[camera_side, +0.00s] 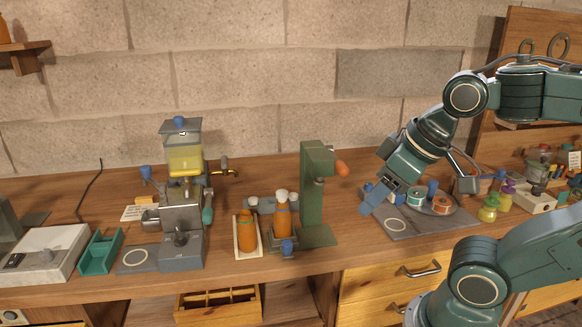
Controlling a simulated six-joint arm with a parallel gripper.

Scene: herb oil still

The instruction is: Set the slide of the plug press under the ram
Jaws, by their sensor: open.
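The plug press (312,190) is a green upright frame on the bench, with an orange knob (341,168) at its right side. What appears to be its slide, with a blue knob (287,246) at the front, sits at the left of the press foot. An amber bottle with a pale top (282,218) stands there, left of the green upright. The ram is hard to make out under the press head. My gripper (376,199) is open, tilted down, to the right of the press and apart from it. Its fingers partly overlap the items behind.
A second amber bottle (246,234) stands in a pale tray left of the press. The still (182,200) is further left, beside a teal tray (101,252).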

